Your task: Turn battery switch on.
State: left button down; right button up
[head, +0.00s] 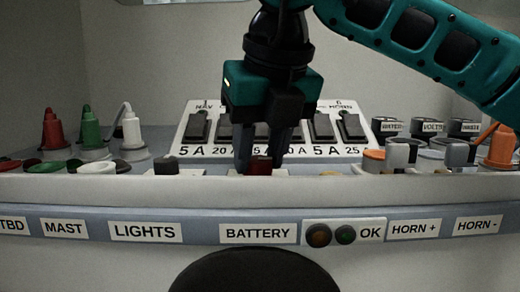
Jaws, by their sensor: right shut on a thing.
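The battery switch's dark red handle (261,165) shows above the white front rim, right over the BATTERY label (258,233). My right gripper (261,157) comes down from above with its two fingers on either side of the red handle and is shut on it. The switch's lower part is hidden behind the rim, so its on or off position cannot be told. My left gripper is not in view.
A fuse panel (187,140) with several black switches stands behind the gripper. Red, green and white plugs (90,130) are at left. Orange plugs and grey terminals (400,152) are at right. Two indicator lamps (331,235) sit beside OK on the front.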

jog(key=o, duration=1)
jog(key=shift+o, duration=0.2)
jog(key=shift+r, duration=0.1)
jog(key=p+v, duration=0.2)
jog(key=v, duration=1)
jog(key=shift+s+r, duration=0.25)
jog(key=shift+s, duration=0.05)
jog(key=shift+d, duration=0.1)
